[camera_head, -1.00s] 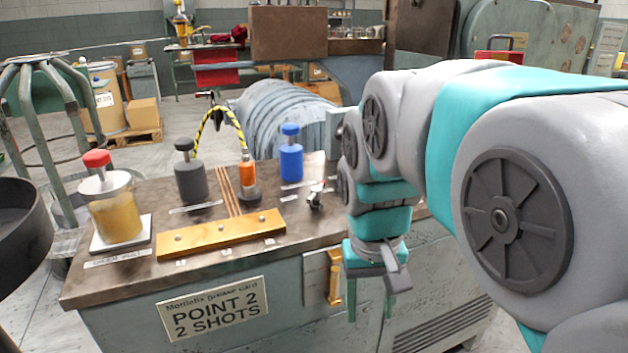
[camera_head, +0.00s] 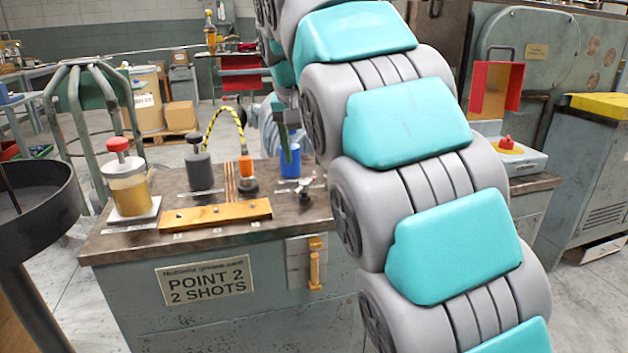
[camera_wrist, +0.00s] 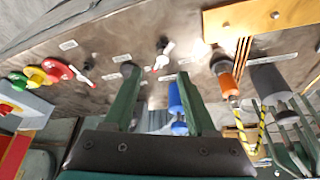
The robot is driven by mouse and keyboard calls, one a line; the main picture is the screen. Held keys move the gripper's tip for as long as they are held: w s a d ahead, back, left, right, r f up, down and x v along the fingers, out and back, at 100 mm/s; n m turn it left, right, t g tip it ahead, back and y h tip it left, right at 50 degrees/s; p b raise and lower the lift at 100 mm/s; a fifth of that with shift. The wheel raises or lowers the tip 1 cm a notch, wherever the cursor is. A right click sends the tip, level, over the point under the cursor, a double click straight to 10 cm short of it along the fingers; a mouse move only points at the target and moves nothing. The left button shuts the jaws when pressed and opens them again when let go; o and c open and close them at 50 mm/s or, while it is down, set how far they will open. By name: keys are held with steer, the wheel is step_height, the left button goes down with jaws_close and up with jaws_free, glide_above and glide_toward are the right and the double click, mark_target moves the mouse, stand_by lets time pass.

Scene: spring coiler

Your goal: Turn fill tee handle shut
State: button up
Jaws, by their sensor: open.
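A small dark valve-like fitting (camera_head: 304,194) with a pale, red-tipped lever stands on the bench top beside the blue bottle (camera_head: 291,160). It looks like the fill tee; its label is unreadable. In the wrist view the fitting (camera_wrist: 163,44) and its lever (camera_wrist: 161,62) lie just beyond the fingertips. A second small dark fitting (camera_wrist: 88,65) stands to the left there. My gripper (camera_wrist: 157,82) is open and empty above the bench, with the blue bottle showing between its fingers. In the head view one green finger shows; my arm hides the rest.
The bench (camera_head: 105,245) also carries an orange bottle (camera_head: 246,168), a grey bottle (camera_head: 199,172), a yellow block (camera_head: 215,215) and a red-capped jar (camera_head: 128,190). A yellow handle (camera_head: 314,268) is on its front. A red button box (camera_head: 507,150) sits at right.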

mark_target(304, 182)
steer(key=shift+p+x, duration=0.3)
steer(key=shift+x, duration=3.45)
steer(key=shift+w+a, duration=0.2)
steer(key=shift+a, duration=0.05)
jaws_close()
